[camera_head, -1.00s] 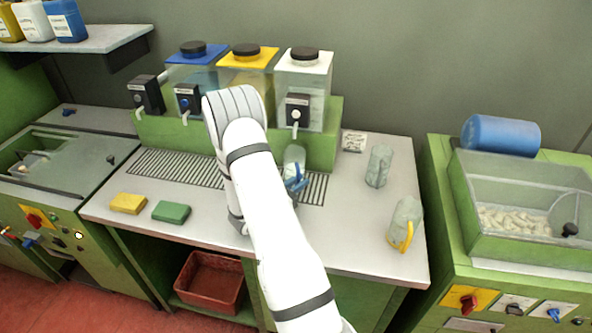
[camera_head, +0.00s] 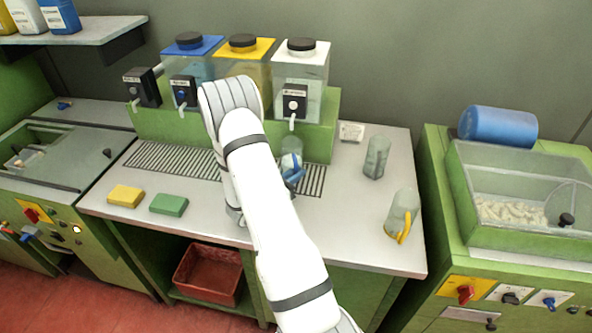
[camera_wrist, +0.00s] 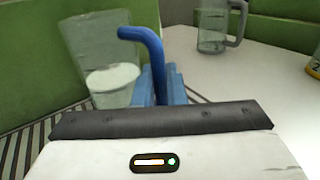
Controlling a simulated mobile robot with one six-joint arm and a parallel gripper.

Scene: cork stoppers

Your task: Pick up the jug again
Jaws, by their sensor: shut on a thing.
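A clear jug with a blue handle (camera_wrist: 92,60) stands upright at the left of the wrist view, with a pale content low inside. In the head view the jug (camera_head: 291,146) is below the tap of the white-lidded dispenser, partly hidden by my arm. My gripper (camera_wrist: 166,88) has blue fingers and is shut on the jug's handle. It also shows in the head view (camera_head: 291,176), in front of the jug. I cannot tell whether the jug's base touches the slotted drain grate (camera_head: 172,161).
A grey-handled jug (camera_head: 376,158) and a yellow-handled jug (camera_head: 400,207) stand to the right on the counter. Yellow (camera_head: 126,195) and green (camera_head: 169,204) sponges lie front left. Dispensers with taps (camera_head: 294,101) stand behind. The counter's front middle is clear.

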